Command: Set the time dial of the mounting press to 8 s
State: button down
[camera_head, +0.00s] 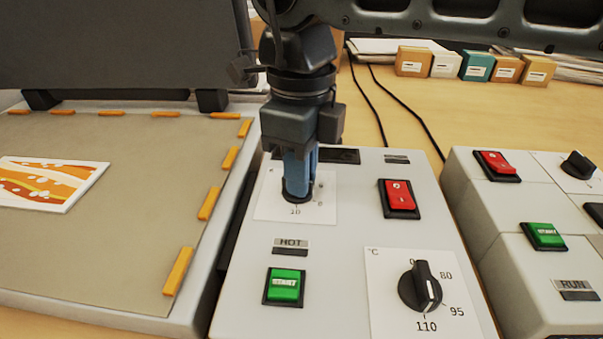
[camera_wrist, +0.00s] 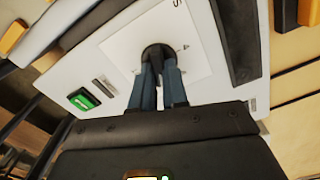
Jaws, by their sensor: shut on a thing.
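The mounting press control panel (camera_head: 344,236) is a light grey box right of the press bed. Its time dial (camera_head: 297,196) is a black round knob on a white scale plate at the panel's upper left. My gripper (camera_head: 298,186) points down from above and is shut on this knob. The fingers hide most of the knob and its pointer, so its setting cannot be read. A "10" shows below the knob and an "8" to its right. In the wrist view my gripper (camera_wrist: 163,78) has both blue-grey fingers on the black time dial (camera_wrist: 156,54).
A red rocker switch (camera_head: 400,198), a green START button (camera_head: 284,286) and a °C dial (camera_head: 421,287) share the panel. The press bed (camera_head: 120,240) with orange strips lies left. A second control box (camera_head: 520,250) stands close on the right. Small boxes (camera_head: 477,66) stand behind.

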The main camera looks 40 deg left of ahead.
jog(key=shift+m+b, duration=0.3)
jog(key=shift+m, duration=0.7)
jog(key=c, duration=1.1)
grip_release()
jog(key=shift+c, duration=0.2)
jog(key=shift+r, duration=3.9)
jog(key=shift+s, duration=0.15)
